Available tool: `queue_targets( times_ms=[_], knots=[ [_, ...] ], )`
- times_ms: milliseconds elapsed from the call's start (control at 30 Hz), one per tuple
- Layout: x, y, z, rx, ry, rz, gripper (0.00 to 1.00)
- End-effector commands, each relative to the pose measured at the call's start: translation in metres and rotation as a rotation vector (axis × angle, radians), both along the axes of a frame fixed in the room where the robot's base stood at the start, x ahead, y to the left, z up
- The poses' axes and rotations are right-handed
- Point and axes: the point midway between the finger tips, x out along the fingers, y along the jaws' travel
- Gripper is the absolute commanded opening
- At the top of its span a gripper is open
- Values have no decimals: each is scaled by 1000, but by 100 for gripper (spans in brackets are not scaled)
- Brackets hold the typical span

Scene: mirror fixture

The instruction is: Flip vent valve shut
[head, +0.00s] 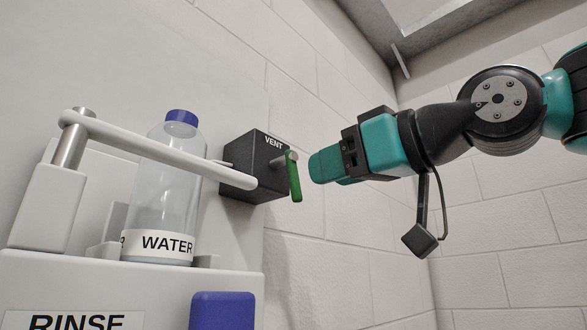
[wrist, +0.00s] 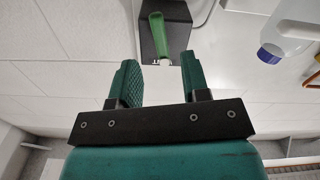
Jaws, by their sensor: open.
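The vent valve is a dark box (head: 248,165) lettered VENT on the wall side, with a green lever handle (head: 295,181) on its front. In the head view the lever hangs downward from a pale pivot. My gripper (head: 318,168) is just to the right of the lever, pointing at it with a small gap. In the wrist view my gripper (wrist: 156,80) is open and empty. The green lever (wrist: 159,36) and the dark box (wrist: 178,22) lie beyond the fingertips, with the lever roughly in line with the gap between them.
A clear bottle (head: 160,200) labelled WATER with a blue cap stands left of the valve. A pale bar (head: 160,150) crosses in front of it from a post. A blue block (head: 222,311) sits below, by a RINSE label (head: 75,321).

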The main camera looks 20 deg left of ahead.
Motion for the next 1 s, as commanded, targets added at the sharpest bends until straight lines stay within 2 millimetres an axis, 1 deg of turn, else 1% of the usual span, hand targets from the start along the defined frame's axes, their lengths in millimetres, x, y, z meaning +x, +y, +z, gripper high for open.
queue_targets(
  times_ms=[33, 100, 200, 300, 500, 767, 800, 867, 900, 933, 967, 1000],
  knots=[
    [4, 13, 4, -3, 2, 4, 43],
    [10, 26, 4, -2, 3, 3, 43],
    [17, 43, 3, -2, 1, 2, 43],
    [22, 55, 3, -2, 2, 1, 43],
    [27, 66, 0, -1, -1, 0, 43],
    [28, 66, 0, 0, -1, -1, 43],
    [28, 66, 0, 0, -1, -1, 33],
    [28, 66, 0, -1, 0, -1, 20],
    [28, 66, 0, -1, 0, -1, 10],
    [28, 66, 0, -1, 0, -1, 4],
    [28, 66, 0, -1, 0, -1, 0],
    [28, 66, 0, -1, 0, -1, 0]
  ],
)
